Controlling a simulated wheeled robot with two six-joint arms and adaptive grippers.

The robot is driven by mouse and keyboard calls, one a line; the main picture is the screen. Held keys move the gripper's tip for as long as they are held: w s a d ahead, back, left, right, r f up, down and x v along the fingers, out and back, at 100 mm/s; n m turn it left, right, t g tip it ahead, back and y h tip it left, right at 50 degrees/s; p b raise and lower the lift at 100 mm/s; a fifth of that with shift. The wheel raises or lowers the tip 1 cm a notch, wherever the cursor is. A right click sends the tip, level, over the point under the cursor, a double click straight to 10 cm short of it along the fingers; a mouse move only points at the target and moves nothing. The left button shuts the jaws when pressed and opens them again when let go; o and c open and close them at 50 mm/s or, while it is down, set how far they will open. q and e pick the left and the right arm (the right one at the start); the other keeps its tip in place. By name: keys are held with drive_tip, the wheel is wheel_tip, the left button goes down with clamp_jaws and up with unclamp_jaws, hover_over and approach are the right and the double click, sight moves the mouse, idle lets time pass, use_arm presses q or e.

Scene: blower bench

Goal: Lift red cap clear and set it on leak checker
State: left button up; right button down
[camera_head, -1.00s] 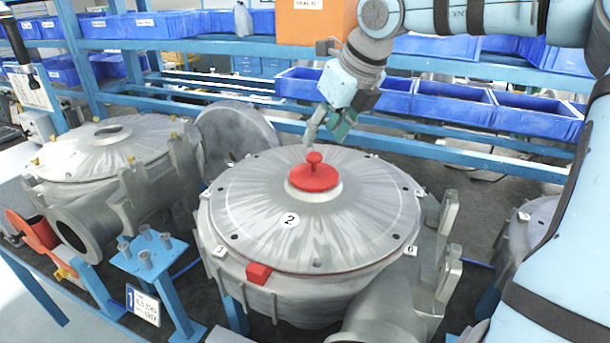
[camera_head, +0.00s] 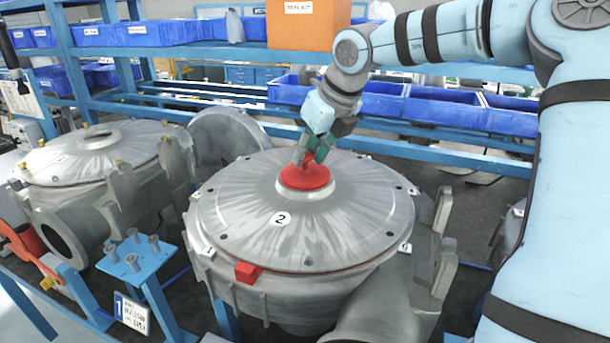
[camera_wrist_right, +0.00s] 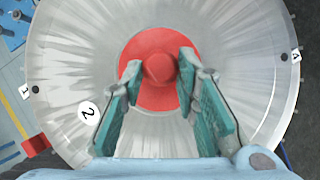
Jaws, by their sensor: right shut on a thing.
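The red cap (camera_head: 304,179), a disc with a round knob, sits on the central opening of the large grey blower housing (camera_head: 240,215) marked 2. In the wrist view the cap (camera_wrist_right: 150,95) lies below my fingers, with its knob between the fingertips. My right gripper (camera_head: 304,158) comes down from above and is shut on the knob; it also shows in the wrist view (camera_wrist_right: 158,70). The fingers hide part of the knob in the head view. The cap appears to rest on the housing, with no clear gap under it. I cannot make out a leak checker. My left gripper is not in view.
A second grey housing (camera_head: 75,158) stands at left. A blue stand with several pegs (camera_head: 135,258) is in front of it. A red block (camera_head: 247,272) sits at the housing's front rim. An orange box (camera_head: 308,25) and blue bins (camera_head: 432,108) are on the shelves behind.

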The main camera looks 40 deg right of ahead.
sight(308, 154)
drive_tip(key=shift+w+r, duration=0.15)
drive_tip(key=shift+r, duration=0.15)
drive_tip(key=shift+r+p, duration=0.25)
drive_tip(key=shift+p, duration=0.15)
drive_tip(key=shift+w, duration=0.2)
drive_tip(key=shift+s+r+p, duration=0.1)
drive_tip(key=shift+r+p, duration=1.35)
drive_tip(key=shift+r, duration=0.25)
drive_tip(key=shift+f, duration=0.15)
